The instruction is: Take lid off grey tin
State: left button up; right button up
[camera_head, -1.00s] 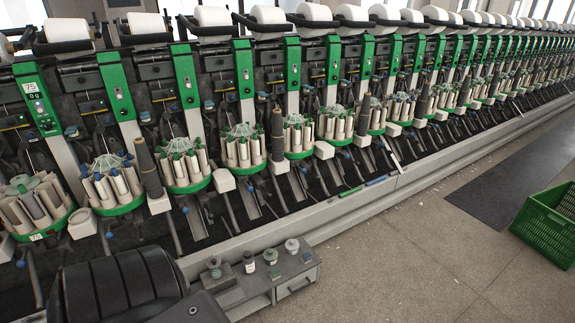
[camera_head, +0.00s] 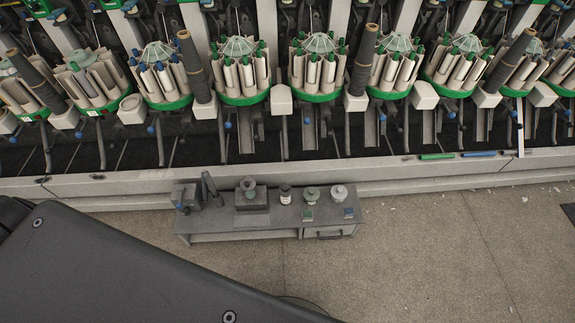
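A small light grey round tin (camera_head: 339,192) stands at the right end of a low grey bench in front of the machine. It looks upright, and a knob-like top shows on it; I cannot tell lid from body at this size. A grey-green round tin (camera_head: 311,194) stands to its left. A small dark bottle with a pale band (camera_head: 285,194) is further left. Neither of my grippers is in view.
The low bench (camera_head: 270,224) has a drawer at its right and dark tools (camera_head: 211,188) at its left. Yarn bobbin carousels (camera_head: 318,68) line the machine behind a pale ledge (camera_head: 420,172).

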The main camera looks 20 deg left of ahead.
aim_at(339, 192)
jog(key=u, duration=0.6)
jog(key=i, duration=0.95)
jog(key=u, duration=0.4)
